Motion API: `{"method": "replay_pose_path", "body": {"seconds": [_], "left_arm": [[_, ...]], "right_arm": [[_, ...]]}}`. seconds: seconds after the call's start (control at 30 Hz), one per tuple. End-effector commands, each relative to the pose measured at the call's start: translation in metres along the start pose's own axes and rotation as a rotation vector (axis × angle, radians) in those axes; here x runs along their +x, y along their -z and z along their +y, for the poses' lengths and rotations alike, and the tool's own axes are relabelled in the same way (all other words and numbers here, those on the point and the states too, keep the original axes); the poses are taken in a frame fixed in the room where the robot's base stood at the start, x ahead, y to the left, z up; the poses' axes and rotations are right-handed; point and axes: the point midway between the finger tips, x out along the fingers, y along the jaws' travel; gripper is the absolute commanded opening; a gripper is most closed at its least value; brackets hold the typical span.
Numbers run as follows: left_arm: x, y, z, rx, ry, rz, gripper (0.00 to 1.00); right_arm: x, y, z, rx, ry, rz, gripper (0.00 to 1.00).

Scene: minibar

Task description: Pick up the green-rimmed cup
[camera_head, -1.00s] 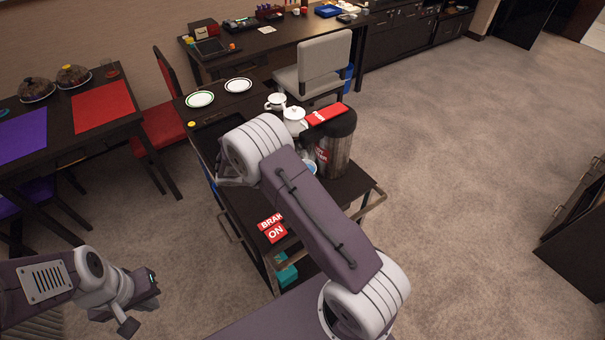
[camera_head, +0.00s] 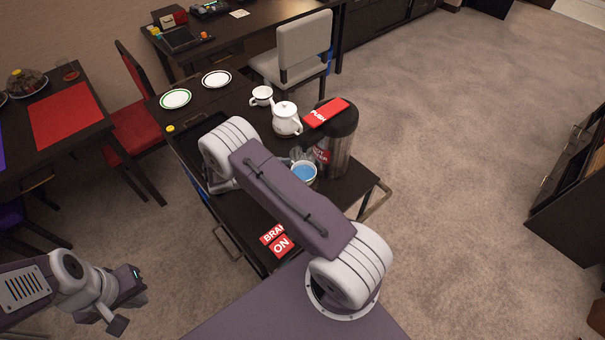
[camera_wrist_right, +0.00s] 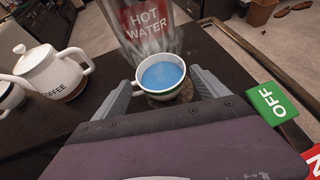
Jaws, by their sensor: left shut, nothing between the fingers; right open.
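The green-rimmed cup (camera_wrist_right: 146,92), white with a green band and holding blue liquid, stands upright on a round base in front of the hot water dispenser (camera_wrist_right: 147,22). It also shows in the head view (camera_head: 303,181), beside my right forearm. My right gripper (camera_wrist_right: 166,84) is open in the right wrist view, with one finger on each side of the cup. I cannot tell whether the fingers touch it. My left gripper (camera_head: 132,290) is shut and empty at the lower left, away from the cart.
A white coffee pot (camera_head: 286,119) and another white cup (camera_head: 261,94) stand behind the dispenser's left side. Two plates, green-rimmed (camera_head: 175,99) and dark-rimmed (camera_head: 217,79), lie at the cart's far end. Red and green labels mark the near edge.

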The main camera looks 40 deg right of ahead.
Motion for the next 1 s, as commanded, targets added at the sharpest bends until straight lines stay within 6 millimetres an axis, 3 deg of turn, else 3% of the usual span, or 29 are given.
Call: {"method": "replay_pose_path", "body": {"seconds": [0.1, 0.4, 0.6, 0.63, 0.8, 0.9, 1.0], "left_arm": [[-0.003, 0.0, 0.0, 0.0, 0.0, 0.0, 0.0], [-0.013, 0.001, 0.0, 0.0, 0.0, 0.0, 0.0], [-0.012, 0.001, 0.0, 0.0, 0.0, 0.0, 0.0], [-0.012, 0.001, 0.0, 0.0, 0.0, 0.0, 0.0], [-0.012, 0.001, 0.0, 0.0, 0.0, 0.0, 0.0], [-0.012, 0.001, 0.0, 0.0, 0.0, 0.0, 0.0], [-0.012, 0.001, 0.0, 0.0, 0.0, 0.0, 0.0]], "right_arm": [[0.006, -0.001, 0.0, -0.001, 0.001, 0.0, 0.84], [0.051, 0.0, 0.001, 0.001, 0.001, 0.0, 0.84], [0.053, 0.001, 0.002, 0.0, -0.001, 0.0, 0.84], [0.053, 0.001, 0.002, 0.0, -0.001, 0.001, 0.81], [0.053, 0.001, 0.002, 0.0, -0.001, 0.0, 0.34], [0.052, 0.0, 0.002, 0.001, -0.001, -0.001, 0.13], [0.052, 0.0, 0.002, 0.001, -0.001, -0.001, 0.13]]}}
